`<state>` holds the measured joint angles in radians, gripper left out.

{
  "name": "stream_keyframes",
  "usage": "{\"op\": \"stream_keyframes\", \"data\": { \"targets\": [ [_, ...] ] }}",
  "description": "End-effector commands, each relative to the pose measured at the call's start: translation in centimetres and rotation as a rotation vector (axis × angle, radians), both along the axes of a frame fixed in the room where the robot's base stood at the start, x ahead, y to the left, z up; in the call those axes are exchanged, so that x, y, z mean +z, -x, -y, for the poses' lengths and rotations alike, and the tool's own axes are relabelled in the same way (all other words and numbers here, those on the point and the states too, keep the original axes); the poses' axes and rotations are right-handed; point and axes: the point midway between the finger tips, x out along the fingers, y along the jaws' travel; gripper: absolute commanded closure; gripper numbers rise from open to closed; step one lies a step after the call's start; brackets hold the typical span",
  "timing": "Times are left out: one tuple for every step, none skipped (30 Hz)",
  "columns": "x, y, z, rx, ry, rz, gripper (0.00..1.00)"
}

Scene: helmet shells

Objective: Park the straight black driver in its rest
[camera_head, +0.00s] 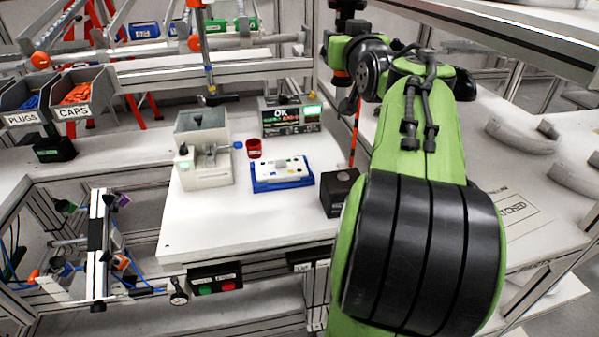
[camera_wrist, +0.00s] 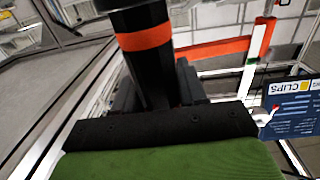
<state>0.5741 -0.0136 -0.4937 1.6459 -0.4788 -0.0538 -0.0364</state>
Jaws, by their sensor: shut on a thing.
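The straight black driver (camera_wrist: 155,75), a dark cylinder with an orange band, stands between the fingers of my gripper (camera_wrist: 155,95) in the wrist view. The fingers are shut on it; its far end is cut off by the picture's top edge. In the head view my gripper (camera_head: 341,62) is raised above the back right of the white bench, partly hidden by my wrist. A black block (camera_head: 340,193) with a round recess in its top stands at the bench's right side, apart from my gripper; it looks like the rest.
A blue tray (camera_head: 283,182) with a white plate, a red cup (camera_head: 254,148), a display (camera_head: 291,117) and a pale fixture (camera_head: 204,150) stand on the bench (camera_head: 240,228). A banded tool (camera_head: 203,48) hangs at the back. The bench front is clear.

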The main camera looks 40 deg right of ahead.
Motion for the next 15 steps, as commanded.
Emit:
{"op": "stream_keyframes", "data": {
  "targets": [
    [0.0,0.0,0.0,0.001,0.001,0.001,1.00],
    [0.0,0.0,0.0,0.001,0.001,0.001,1.00],
    [0.0,-0.1,0.0,0.001,0.001,0.001,1.00],
    [0.0,-0.1,-0.1,0.001,0.001,0.002,1.00],
    [0.1,-0.1,-0.1,0.001,0.001,0.002,1.00],
    [0.1,-0.1,-0.1,0.001,0.000,0.001,1.00],
    [0.1,-0.1,0.0,0.001,0.000,0.001,1.00],
    [0.1,-0.1,-0.1,0.001,0.000,0.001,1.00],
    [0.1,-0.1,0.0,0.001,0.001,0.001,1.00],
    [0.1,-0.1,0.1,0.000,0.001,0.001,1.00],
    [0.1,-0.2,0.2,-0.001,0.000,0.000,1.00],
    [0.2,-0.2,0.7,-0.002,-0.001,-0.002,1.00],
    [0.2,-0.3,1.0,-0.002,-0.001,-0.002,1.00],
    [0.2,-0.3,1.5,-0.003,-0.001,-0.002,1.00],
    [0.3,-0.3,2.0,-0.004,0.000,-0.001,1.00]
  ]
}}
